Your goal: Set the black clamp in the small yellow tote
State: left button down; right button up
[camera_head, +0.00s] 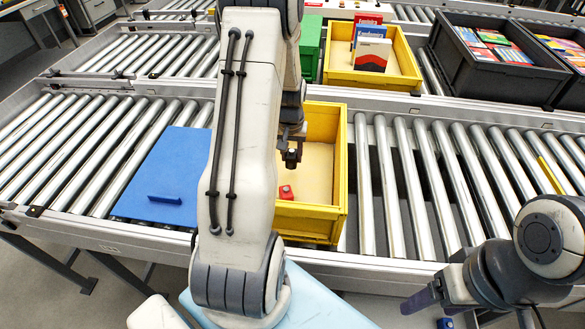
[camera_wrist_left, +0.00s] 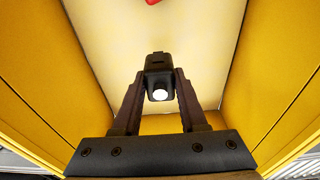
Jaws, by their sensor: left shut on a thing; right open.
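The small yellow tote (camera_head: 338,190) stands on the near roller conveyor, partly hidden behind my left arm. My left gripper (camera_head: 291,145) is over the tote and points down into it. It is shut on the black clamp (camera_head: 291,160). In the left wrist view the clamp (camera_wrist_left: 159,74), dark with a bright white round spot, sits between both fingertips, with the pale tote floor beyond and yellow walls (camera_wrist_left: 270,70) on both sides. My right gripper (camera_head: 430,298) is low at the right, away from the tote, open and only partly visible.
A small red object (camera_head: 286,192) lies in the tote. A blue panel (camera_head: 165,180) lies left of it on the rollers. Behind stand a larger yellow tote (camera_head: 402,65) with boxes, a green container (camera_head: 309,50) and dark crates (camera_head: 490,80). Rollers right of the tote are mostly clear.

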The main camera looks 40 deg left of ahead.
aim_at(291, 166)
pick_arm(q)
jog(key=shift+f, duration=2.25)
jog(key=shift+f, duration=0.2)
jog(key=shift+c, duration=2.2)
grip_release()
jog(key=shift+r, duration=0.1)
